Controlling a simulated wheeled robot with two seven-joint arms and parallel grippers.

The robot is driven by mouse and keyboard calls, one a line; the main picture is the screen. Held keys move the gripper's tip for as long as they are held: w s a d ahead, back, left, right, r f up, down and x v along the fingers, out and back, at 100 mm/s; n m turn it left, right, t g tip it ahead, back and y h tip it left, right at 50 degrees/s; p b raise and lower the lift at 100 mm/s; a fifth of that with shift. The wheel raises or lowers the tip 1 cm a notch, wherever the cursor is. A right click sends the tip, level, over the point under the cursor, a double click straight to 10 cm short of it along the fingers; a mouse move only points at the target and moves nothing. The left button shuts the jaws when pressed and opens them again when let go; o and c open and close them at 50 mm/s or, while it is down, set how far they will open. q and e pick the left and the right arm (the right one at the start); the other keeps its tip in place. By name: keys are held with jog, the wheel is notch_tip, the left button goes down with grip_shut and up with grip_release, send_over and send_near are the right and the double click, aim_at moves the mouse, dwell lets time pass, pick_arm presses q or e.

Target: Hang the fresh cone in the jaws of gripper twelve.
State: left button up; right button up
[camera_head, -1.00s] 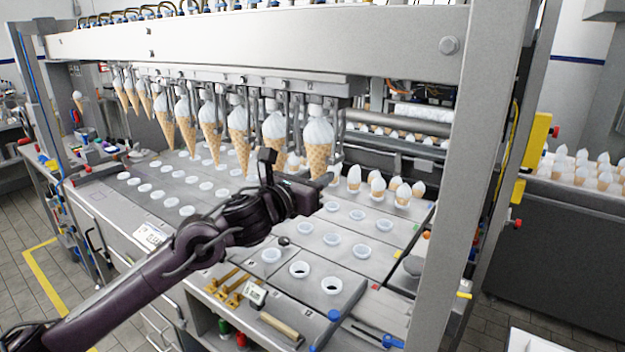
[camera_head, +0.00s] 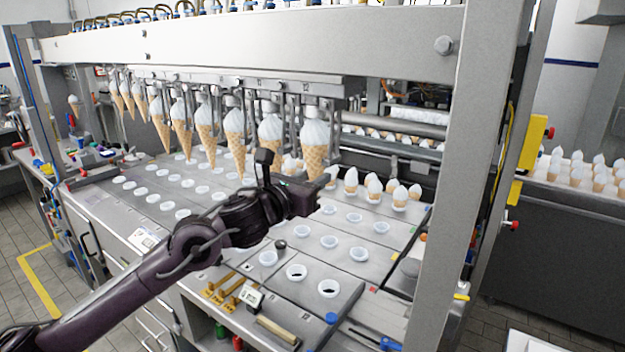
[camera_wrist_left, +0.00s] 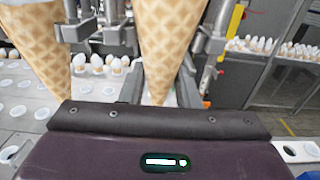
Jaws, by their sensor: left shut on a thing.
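My left gripper (camera_head: 322,183) is shut on the lower part of a waffle cone with a white top (camera_head: 314,134), at the right end of the hanging row. The cone is upright, point down. In the left wrist view the same cone (camera_wrist_left: 170,38) stands in the middle, with its tip just behind my gripper's dark edge (camera_wrist_left: 158,118). Grey machine jaws (camera_wrist_left: 206,45) show close on its right; I cannot tell whether they grip it. My right gripper is not in view.
A neighbouring hanging cone (camera_head: 271,130) is close on the left, with several more beyond it. Below is a metal deck (camera_head: 300,258) with white cups (camera_head: 328,288). Small cones (camera_head: 374,188) stand behind. A thick frame post (camera_head: 440,200) rises at the right.

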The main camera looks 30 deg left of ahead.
pick_arm(q)
jog(key=shift+f+b, duration=0.4)
jog(key=shift+b, duration=0.3)
dwell(1.0)
jog(key=o, duration=1.1)
jog(key=shift+s, duration=0.1)
jog(key=s+b, duration=0.1)
jog(key=s, duration=0.2)
jog(key=s+b, duration=0.2)
jog(key=s, duration=0.1)
jog(key=s+b, duration=0.1)
jog(key=s, duration=0.2)
jog(key=shift+a, duration=0.35)
jog(key=shift+w, duration=0.1)
dwell(0.8)
